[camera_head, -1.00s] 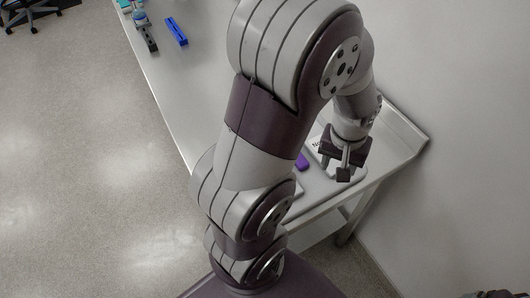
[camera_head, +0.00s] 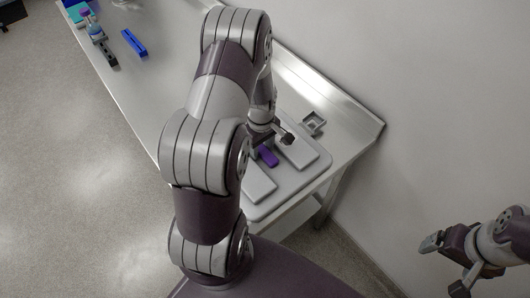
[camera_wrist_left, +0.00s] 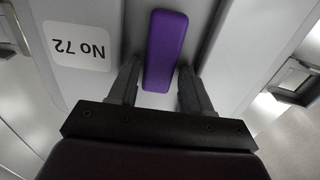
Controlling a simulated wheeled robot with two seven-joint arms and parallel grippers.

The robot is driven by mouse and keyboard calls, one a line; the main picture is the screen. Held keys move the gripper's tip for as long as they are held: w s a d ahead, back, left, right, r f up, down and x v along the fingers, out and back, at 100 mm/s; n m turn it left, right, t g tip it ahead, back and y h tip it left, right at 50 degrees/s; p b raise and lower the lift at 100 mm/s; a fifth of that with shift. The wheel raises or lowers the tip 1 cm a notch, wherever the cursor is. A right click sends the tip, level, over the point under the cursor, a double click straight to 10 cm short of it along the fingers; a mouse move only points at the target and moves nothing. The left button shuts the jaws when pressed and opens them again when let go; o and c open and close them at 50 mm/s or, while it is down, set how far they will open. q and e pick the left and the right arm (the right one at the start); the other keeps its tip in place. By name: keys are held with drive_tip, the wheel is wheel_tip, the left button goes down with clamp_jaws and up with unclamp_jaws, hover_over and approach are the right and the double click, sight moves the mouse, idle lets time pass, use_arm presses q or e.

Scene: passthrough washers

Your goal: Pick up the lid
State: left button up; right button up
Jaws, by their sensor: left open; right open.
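The lid (camera_head: 302,152) looks like a wide light grey piece with flat raised panels and a purple handle (camera_head: 268,156) in its middle, on the table's near end. My left gripper (camera_head: 275,137) is above the handle and partly hides it. In the left wrist view, my left gripper (camera_wrist_left: 157,88) is open, with one finger on each side of the purple handle (camera_wrist_left: 166,45). I cannot tell whether the fingers touch it. A white label reading "No 72" (camera_wrist_left: 77,47) is on one panel. My right gripper (camera_head: 448,264) is open and empty, away from the table at the lower right.
The long metal table (camera_head: 160,85) runs along the wall. A small square grey holder (camera_head: 313,123) stands behind the lid. A blue block (camera_head: 134,41) and a dark device (camera_head: 101,40) are at the far end. The table's middle is largely clear.

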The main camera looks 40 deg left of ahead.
use_arm(q)
drive_tip(key=shift+w+d+f, duration=0.1)
drive_tip(key=shift+w+f, duration=0.05)
clamp_jaws()
